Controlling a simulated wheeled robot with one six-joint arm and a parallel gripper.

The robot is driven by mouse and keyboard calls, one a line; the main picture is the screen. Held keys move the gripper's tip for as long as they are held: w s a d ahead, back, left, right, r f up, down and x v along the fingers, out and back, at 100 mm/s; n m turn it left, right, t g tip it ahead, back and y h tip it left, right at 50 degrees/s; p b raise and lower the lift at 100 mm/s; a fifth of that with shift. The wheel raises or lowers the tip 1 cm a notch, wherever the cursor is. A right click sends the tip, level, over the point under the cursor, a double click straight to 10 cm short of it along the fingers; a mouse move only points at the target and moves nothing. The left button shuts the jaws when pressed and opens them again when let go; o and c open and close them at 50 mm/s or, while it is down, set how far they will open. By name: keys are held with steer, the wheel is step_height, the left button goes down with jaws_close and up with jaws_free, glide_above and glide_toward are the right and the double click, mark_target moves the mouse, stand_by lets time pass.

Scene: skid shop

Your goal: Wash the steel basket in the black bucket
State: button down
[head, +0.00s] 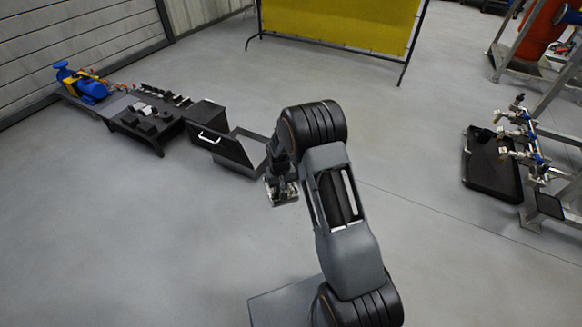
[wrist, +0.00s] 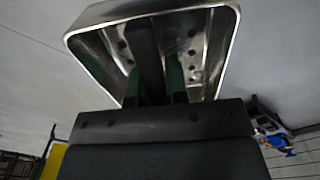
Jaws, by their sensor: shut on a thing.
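The steel basket (wrist: 205,25) fills the upper middle of the wrist view, with a shiny rim and round holes in its walls. My gripper (wrist: 154,85) has its two green-padded fingers reaching into the basket, shut on a dark upright bar, which looks like the basket's handle. In the head view my gripper (head: 281,180) hangs down in the middle, with the small shiny basket (head: 285,197) under it, partly hidden by my arm.
A low black table (head: 150,140) with small dark parts and a blue pump (head: 90,90) stand at the left. A black tray (head: 490,175) lies under a pipe rack at the right. A yellow screen (head: 340,22) stands behind. The middle floor is clear.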

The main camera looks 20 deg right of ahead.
step_height(320, 180, down, 21)
steer(key=b, duration=1.4)
stand_by(0.4)
steer(key=shift+r, duration=0.15)
stand_by(1.8)
steer(key=shift+r+p, duration=1.4)
steer(key=shift+r, duration=0.55)
